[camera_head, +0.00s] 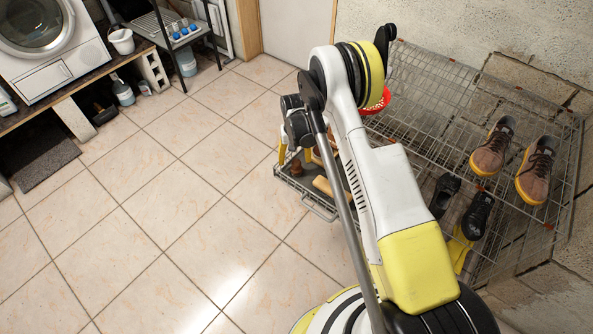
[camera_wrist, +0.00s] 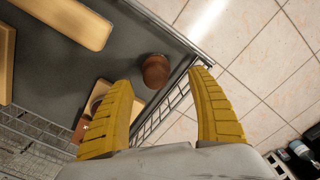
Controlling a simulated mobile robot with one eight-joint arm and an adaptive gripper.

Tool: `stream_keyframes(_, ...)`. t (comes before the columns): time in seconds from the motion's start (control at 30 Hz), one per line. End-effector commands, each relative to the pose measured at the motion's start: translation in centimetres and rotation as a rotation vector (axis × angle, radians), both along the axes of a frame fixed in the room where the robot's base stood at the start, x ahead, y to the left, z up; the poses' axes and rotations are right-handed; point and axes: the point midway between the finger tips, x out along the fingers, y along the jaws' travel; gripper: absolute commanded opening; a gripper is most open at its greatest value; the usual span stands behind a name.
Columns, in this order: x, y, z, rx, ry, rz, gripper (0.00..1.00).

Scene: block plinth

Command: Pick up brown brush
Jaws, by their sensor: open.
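My gripper (camera_wrist: 160,78) is open in the wrist view, its two yellow ribbed fingers apart with nothing between them. A round brown object (camera_wrist: 155,70), possibly the brown brush seen end-on, stands on a dark grey surface just beyond the fingertips. It appears in line with the gap between them. It also seems to show in the head view (camera_head: 296,168), below my gripper (camera_head: 294,155). A tan, flat piece with a reddish-brown part (camera_wrist: 88,122) lies beside it, partly hidden by the left finger. I cannot tell for certain which one is the brush.
Tan wooden pieces (camera_wrist: 70,20) lie on the same wire-edged shelf. The wire rack (camera_head: 450,95) holds brown shoes (camera_head: 493,148), dark shoes (camera_head: 476,214) and a red basket (camera_head: 377,101). A washing machine (camera_head: 45,45) stands at far left. The tiled floor (camera_head: 170,210) between is clear.

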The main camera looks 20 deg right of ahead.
Motion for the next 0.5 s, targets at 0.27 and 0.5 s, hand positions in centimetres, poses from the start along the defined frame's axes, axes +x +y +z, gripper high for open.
stream_keyframes(0.27,-0.4,-0.3,-3.1,0.0,0.0,-0.001,0.68)
stream_keyframes(0.5,-0.6,-0.5,-6.2,0.0,-0.001,0.0,0.68)
